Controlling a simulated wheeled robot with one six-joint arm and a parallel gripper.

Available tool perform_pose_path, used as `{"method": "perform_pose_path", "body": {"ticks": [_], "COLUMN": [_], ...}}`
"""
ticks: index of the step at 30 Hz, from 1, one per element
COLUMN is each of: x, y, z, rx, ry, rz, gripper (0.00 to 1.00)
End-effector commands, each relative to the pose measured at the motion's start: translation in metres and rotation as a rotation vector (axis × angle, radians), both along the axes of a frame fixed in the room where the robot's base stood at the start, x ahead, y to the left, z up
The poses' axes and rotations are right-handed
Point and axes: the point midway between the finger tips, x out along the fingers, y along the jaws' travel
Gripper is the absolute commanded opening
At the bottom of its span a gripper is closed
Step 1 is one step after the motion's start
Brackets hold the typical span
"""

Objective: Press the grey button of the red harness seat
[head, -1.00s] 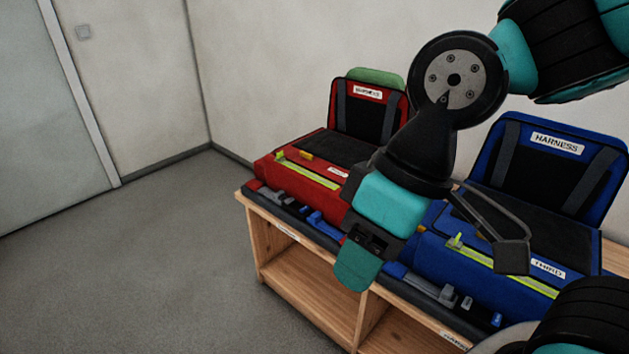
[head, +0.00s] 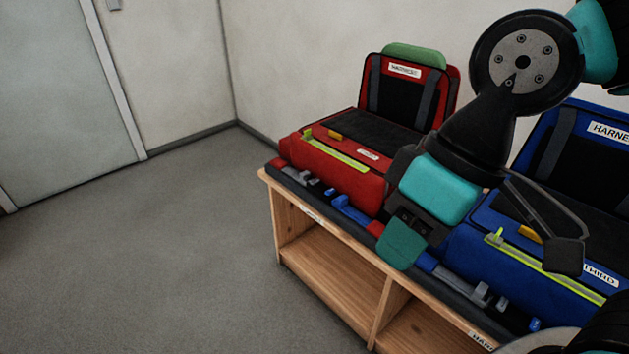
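The red harness seat (head: 335,180) stands on the left part of a wooden bench, its upright back labelled and its front facing the lower left. A dark rail (head: 300,184) along the bench's front edge carries small red, blue and grey pieces below this seat. I cannot tell which grey piece is the seat's button. My gripper (head: 402,243) hangs in front of the seat's right front corner, over the rail in the picture, and hides part of both. A teal tip points down. Whether its fingers are apart is not clear, and I see nothing held.
A blue harness seat (head: 480,240) stands to the right, partly hidden by my arm. A yellow-green strip (head: 335,152) and an orange tab (head: 334,135) lie on the red seat. The wooden bench (head: 335,278) has open compartments. The grey floor (head: 150,260) at left is clear.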

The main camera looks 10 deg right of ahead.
Motion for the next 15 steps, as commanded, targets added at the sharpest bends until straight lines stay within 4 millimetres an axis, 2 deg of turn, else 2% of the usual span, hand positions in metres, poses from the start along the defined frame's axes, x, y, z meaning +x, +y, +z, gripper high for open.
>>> {"method": "perform_pose_path", "body": {"ticks": [1, 2, 3, 15], "x": [0.0, 0.0, 0.0, 0.0], "y": [0.0, 0.0, 0.0, 0.0], "z": [0.0, -0.0001, -0.0001, -0.0001], "rx": [0.0, 0.0, 0.0, 0.0], "ry": [0.0, 0.0, 0.0, 0.0], "rz": [0.0, 0.0, 0.0, 0.0], "gripper": [0.08, 0.01, 0.0, 0.0]}}
